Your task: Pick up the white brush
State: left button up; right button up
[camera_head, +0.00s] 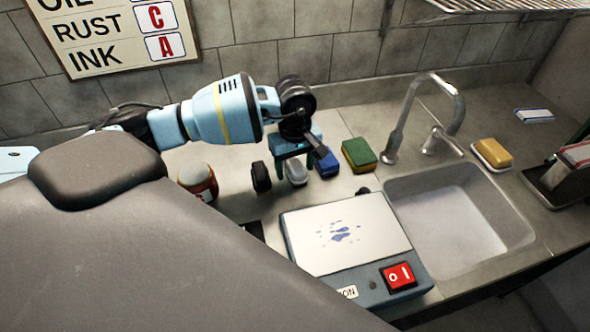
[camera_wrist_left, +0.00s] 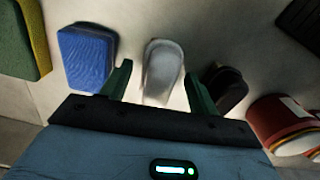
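The white brush (camera_head: 296,173) lies on the counter below my left gripper (camera_head: 294,162), which partly covers it in the head view. In the left wrist view the white brush (camera_wrist_left: 162,70) shows as a pale rounded shape between the two dark green fingers of the left gripper (camera_wrist_left: 158,75). These fingers are apart, one on each side of the brush, with a visible space on both sides. I cannot tell whether the fingertips are down at brush height. My right gripper is in neither view.
Close by are a blue sponge (camera_head: 328,163), a dark brush (camera_head: 261,177), a green and yellow sponge (camera_head: 358,154) and a red and white jar (camera_head: 198,180). A box with a red switch (camera_head: 398,276) stands in front. A sink (camera_head: 455,220) and faucet (camera_head: 397,137) are right.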

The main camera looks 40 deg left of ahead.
aim_at(295, 164)
pick_arm(q)
jog(key=c, duration=0.9)
jog(key=shift+r, duration=0.15)
notch_tip(295, 164, up, 10)
jog(key=shift+f, duration=0.1)
jog(key=o, duration=0.5)
jog(key=shift+c, duration=0.2)
jog(key=c, duration=0.4)
jog(key=shift+s+d+f, duration=0.1)
